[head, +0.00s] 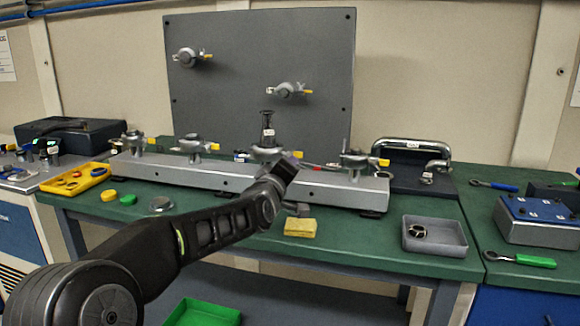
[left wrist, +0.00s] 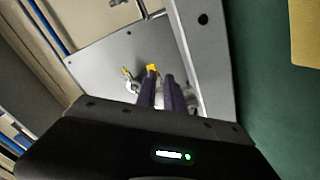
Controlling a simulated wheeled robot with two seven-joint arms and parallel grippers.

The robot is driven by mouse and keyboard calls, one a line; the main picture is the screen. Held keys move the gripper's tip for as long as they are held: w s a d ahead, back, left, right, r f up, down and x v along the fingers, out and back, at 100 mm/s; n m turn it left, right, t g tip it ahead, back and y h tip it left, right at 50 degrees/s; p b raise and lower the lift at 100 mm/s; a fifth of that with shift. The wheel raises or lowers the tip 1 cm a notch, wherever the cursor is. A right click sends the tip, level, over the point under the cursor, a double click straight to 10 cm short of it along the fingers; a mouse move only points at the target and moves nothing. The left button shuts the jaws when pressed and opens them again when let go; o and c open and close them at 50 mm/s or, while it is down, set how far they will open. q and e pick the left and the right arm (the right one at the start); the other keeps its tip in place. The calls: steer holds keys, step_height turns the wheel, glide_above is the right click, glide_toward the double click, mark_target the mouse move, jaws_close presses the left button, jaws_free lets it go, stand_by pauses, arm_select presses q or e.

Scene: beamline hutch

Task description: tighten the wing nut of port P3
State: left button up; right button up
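Several clamped ports with yellow wing nuts stand on a long grey manifold (head: 340,187), and their labels are too small to read. I cannot tell which is P3. My left gripper (head: 290,164) is at the right side of the middle port (head: 266,150), which has a dark upright fitting. In the left wrist view, the two dark fingers of my left gripper (left wrist: 160,82) lie close together, with a yellow wing nut (left wrist: 152,69) at the tip of the left finger. Whether they hold it is unclear. My right gripper is not in view.
A grey panel (head: 262,60) behind carries two more clamps with yellow nuts. A yellow sponge (head: 300,228), a grey tray (head: 434,236) and a yellow tray (head: 76,180) are on the green bench. The front bench between sponge and grey tray is clear.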

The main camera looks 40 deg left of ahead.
arm_select(q)
steer(key=v, duration=0.6)
steer(key=shift+s+b, duration=0.3)
steer(key=shift+d, duration=0.15)
